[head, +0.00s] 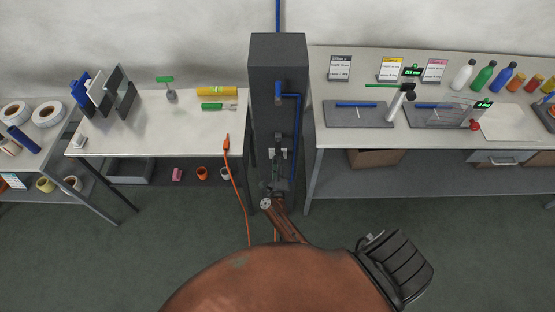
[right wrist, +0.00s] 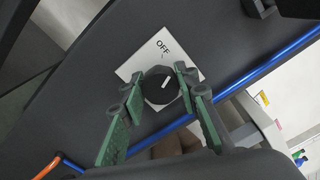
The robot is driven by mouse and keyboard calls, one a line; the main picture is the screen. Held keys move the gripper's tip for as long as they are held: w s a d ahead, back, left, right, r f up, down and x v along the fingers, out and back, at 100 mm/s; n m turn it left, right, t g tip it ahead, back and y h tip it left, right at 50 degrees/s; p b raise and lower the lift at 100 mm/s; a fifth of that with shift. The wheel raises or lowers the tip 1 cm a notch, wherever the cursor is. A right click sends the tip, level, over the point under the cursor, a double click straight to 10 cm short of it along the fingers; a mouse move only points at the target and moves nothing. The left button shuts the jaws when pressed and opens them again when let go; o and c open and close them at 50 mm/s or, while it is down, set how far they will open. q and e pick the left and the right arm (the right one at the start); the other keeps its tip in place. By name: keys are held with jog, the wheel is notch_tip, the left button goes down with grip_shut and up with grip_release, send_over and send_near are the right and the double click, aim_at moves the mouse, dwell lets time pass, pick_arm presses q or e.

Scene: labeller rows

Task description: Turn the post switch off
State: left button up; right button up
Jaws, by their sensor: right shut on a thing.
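The post switch is a black round knob (right wrist: 160,86) on a white plate (right wrist: 136,66) with "OFF" printed near its upper edge in the right wrist view. A short white mark shows on the knob; I cannot tell for sure which setting it points at. My right gripper (right wrist: 158,84) has its green fingers on both sides of the knob and is shut on it. In the head view my right gripper (head: 278,162) is at the front of the grey post (head: 278,60), mostly covering the switch. My left gripper is not in view.
A blue conduit (head: 297,130) runs down the post beside the switch. A table with an orange cable (head: 238,185) stands to the left; a workbench with bottles (head: 484,77) stands to the right. Grey floor (head: 185,225) is clear in front of the left table.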

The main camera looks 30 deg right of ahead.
jog(key=n+p, duration=0.1)
jog(key=n, duration=0.4)
jog(key=shift+a, duration=0.2)
dwell(0.4)
jog(key=o, duration=1)
jog(key=shift+w, duration=0.1)
jog(key=shift+c, duration=0.2)
jog(key=shift+o, duration=1.1)
jog(key=shift+d, duration=0.1)
jog(key=shift+f, duration=0.1)
